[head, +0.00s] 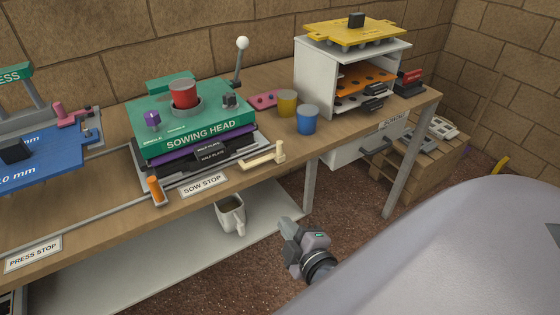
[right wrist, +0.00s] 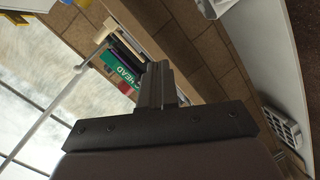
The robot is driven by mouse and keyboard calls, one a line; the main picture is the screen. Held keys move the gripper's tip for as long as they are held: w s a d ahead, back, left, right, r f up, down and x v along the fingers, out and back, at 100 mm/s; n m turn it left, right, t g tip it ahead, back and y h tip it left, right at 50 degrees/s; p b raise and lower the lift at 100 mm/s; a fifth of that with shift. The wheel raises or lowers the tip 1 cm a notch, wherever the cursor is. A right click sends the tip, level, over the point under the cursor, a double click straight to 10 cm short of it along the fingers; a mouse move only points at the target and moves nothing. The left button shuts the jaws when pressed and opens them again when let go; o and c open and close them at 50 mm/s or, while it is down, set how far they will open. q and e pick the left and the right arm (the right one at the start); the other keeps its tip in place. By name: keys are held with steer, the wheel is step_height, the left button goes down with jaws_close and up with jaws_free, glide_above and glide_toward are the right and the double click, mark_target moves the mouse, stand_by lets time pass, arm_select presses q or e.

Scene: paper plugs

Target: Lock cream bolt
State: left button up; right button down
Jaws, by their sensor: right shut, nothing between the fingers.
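The cream bolt (head: 263,158) is a pale bar with an upright knob at its right end. It lies at the table's front edge, beside the right front corner of the green sowing head (head: 205,128). My right gripper (head: 287,227) is in front of the table and below its top, apart from the bolt. Its fingers (right wrist: 157,82) are together and empty in the right wrist view. My left gripper is not in view.
An orange peg (head: 156,191) and the SOW STOP label (head: 204,185) are left of the bolt. Blue (head: 308,120) and yellow (head: 287,103) cups stand behind it. A table leg (head: 310,185) stands behind my right gripper.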

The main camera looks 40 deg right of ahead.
step_height(320, 180, up, 6)
steer(key=w+d+n+t+h+b, duration=0.1)
steer(key=w+d+n+t+h, duration=0.1)
steer(key=n, duration=0.2)
steer(key=shift+w+f, duration=0.2)
steer(key=p, duration=0.3)
glide_toward(280, 158)
steer(key=w+a+r, duration=0.2)
steer(key=w+a, duration=0.1)
steer(key=w, duration=0.2)
steer(key=w+d, duration=0.1)
steer(key=d, duration=0.2)
steer(key=shift+w+r, duration=0.15)
steer(key=shift+w, duration=0.2)
steer(key=shift+w+d, duration=0.25)
steer(key=shift+d, duration=0.15)
